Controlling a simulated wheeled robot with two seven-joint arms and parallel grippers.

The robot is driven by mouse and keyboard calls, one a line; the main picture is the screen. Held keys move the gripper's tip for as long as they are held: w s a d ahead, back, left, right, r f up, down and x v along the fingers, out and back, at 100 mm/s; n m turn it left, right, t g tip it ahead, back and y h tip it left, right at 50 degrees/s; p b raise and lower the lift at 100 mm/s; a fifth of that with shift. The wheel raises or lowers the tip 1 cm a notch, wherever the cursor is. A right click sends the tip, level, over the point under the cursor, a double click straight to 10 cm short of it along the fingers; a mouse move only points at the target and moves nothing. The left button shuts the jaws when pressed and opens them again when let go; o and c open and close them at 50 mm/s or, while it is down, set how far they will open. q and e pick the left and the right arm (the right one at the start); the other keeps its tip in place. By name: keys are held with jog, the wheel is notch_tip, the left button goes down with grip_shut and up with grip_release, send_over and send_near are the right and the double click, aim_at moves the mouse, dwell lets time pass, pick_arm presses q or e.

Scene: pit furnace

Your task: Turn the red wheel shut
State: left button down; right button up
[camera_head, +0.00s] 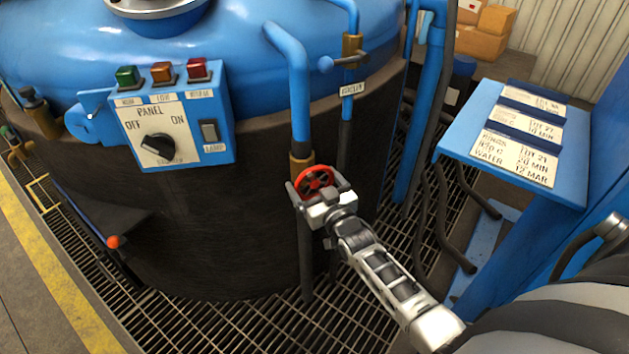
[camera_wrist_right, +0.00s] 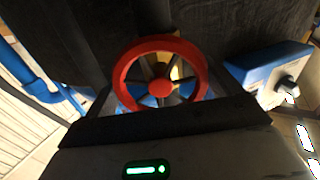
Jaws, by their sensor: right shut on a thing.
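The red wheel (camera_head: 315,179) sits on a vertical pipe in front of the dark furnace wall. It has a red rim, dark spokes and a red hub. My right gripper (camera_head: 316,193) is at the wheel, with its fingers on either side of the rim, shut on it. In the right wrist view the red wheel (camera_wrist_right: 160,88) faces the camera, and the gripper's dark body covers the area below it. The finger contact is partly hidden there. My left gripper is not in view.
A blue control panel (camera_head: 175,118) with a knob stands left of the wheel. A blue sign board (camera_head: 515,145) is to the right. A blue pipe (camera_head: 298,90) rises above the wheel. Floor grating (camera_head: 235,325) lies below.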

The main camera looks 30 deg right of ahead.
jog(key=shift+r+m, duration=0.1)
jog(key=shift+m, duration=1.9)
jog(key=o, duration=0.7)
jog(key=s, duration=0.5)
jog(key=s+a+p, duration=0.1)
jog(key=s, duration=1)
jog(key=shift+a, duration=0.15)
jog(key=shift+w, duration=0.1)
jog(key=s+a+n+g+y, duration=0.1)
jog(key=s+a+n+g, duration=0.1)
jog(key=a, duration=0.3)
jog(key=s+a+n+g+y, duration=0.2)
jog(key=s+a+g, duration=0.1)
jog(key=a, duration=0.2)
jog(key=s+a+n+g+y, duration=0.1)
jog(key=s+a+n+g, duration=0.1)
jog(key=a, duration=0.3)
jog(key=shift+s+f+n+y, duration=0.3)
jog(key=shift+s, duration=0.5)
